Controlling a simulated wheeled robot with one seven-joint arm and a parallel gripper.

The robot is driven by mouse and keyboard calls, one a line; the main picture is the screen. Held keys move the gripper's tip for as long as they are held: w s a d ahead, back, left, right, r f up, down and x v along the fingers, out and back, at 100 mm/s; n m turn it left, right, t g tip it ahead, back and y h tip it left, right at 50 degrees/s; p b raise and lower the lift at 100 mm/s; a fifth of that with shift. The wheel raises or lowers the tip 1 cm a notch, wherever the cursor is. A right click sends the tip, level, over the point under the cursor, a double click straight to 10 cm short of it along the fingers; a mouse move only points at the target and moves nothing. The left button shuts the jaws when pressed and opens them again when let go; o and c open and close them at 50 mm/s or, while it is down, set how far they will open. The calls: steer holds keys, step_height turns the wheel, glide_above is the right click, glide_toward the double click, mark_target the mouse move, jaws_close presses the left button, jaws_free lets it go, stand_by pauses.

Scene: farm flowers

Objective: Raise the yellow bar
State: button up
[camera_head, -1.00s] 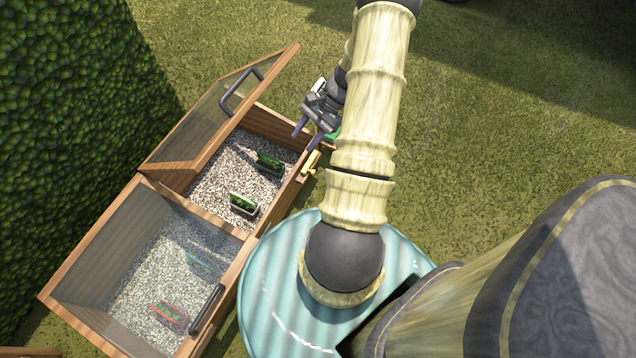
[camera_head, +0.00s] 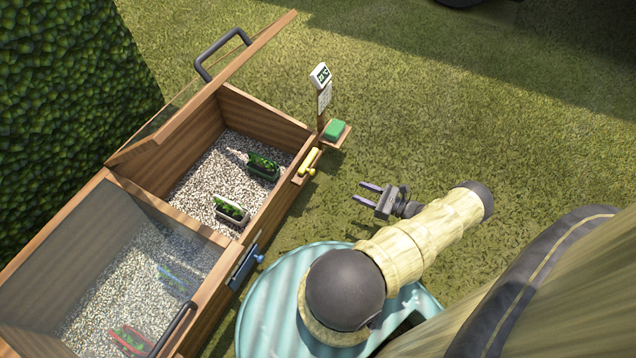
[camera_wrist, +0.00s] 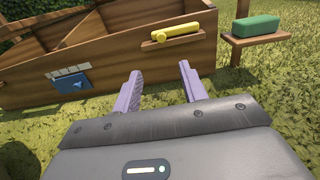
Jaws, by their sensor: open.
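The yellow bar (camera_head: 309,161) is mounted on the outer side wall of the open wooden box, near its far right corner. My gripper (camera_head: 366,193) is open and empty over the grass, to the right of and below the bar in the head view. In the wrist view my gripper (camera_wrist: 160,75) has both fingers spread, pointing toward the box wall, with the bar beyond and above the fingertips.
A green block (camera_head: 335,129) sits on a small shelf by a post with a white display (camera_head: 320,75). The box's lid (camera_head: 200,90) stands open. Planters (camera_head: 231,210) rest on gravel inside. A blue plate (camera_head: 244,266) is on the wall. Grass right of the box is clear.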

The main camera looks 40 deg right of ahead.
steer(key=shift+s+f, duration=0.1)
steer(key=shift+f, duration=0.05)
steer(key=b, duration=0.5)
glide_toward(312, 162)
steer(key=w+a, duration=0.3)
steer(key=a, duration=0.3)
steer(key=shift+w+r, duration=0.2)
steer(key=shift+r, duration=0.25)
jaws_close()
